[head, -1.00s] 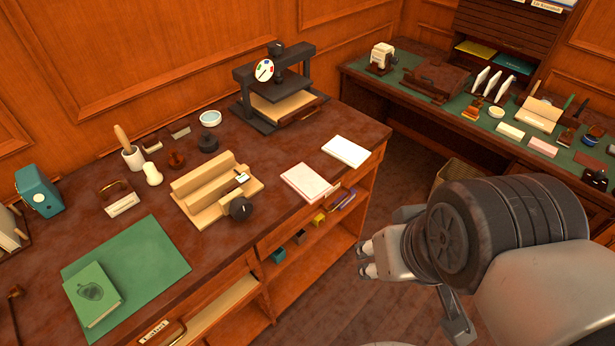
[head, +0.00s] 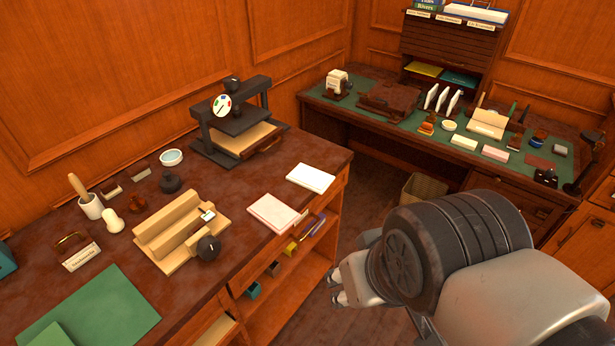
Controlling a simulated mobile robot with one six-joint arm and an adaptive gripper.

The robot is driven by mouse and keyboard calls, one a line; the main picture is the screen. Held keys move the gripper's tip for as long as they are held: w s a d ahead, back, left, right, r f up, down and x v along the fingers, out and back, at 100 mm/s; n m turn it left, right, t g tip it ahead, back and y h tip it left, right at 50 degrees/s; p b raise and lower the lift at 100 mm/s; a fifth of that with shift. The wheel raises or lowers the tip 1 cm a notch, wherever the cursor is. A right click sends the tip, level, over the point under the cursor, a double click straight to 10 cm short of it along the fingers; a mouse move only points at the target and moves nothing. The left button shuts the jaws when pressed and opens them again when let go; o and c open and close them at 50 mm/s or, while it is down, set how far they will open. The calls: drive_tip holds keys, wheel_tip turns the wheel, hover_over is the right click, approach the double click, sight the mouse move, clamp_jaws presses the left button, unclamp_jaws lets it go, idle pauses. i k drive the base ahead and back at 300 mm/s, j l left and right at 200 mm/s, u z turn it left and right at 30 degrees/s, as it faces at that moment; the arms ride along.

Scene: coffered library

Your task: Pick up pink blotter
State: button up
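Two pink things could be the blotter, and I cannot tell which. One is a small pale pink block (head: 495,153) on the green top of the far right desk, beside a cream block (head: 464,143). The other is a flat pink-topped pad (head: 275,212) near the right edge of the brown table. My gripper (head: 337,288) is in the lower middle of the head view, off the brown table's right side. Its fingertips are apart with nothing between them. It is well away from the desk's pink block.
The far desk (head: 375,118) also holds white upright cards, a cream holder, a small bowl and stamps. A black press (head: 235,125) and a wooden jig (head: 180,230) stand on the brown table. A basket (head: 423,190) is on the floor between. Open floor lies between table and desk.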

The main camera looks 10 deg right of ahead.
sight(277, 217)
drive_tip(key=i+j, duration=0.85)
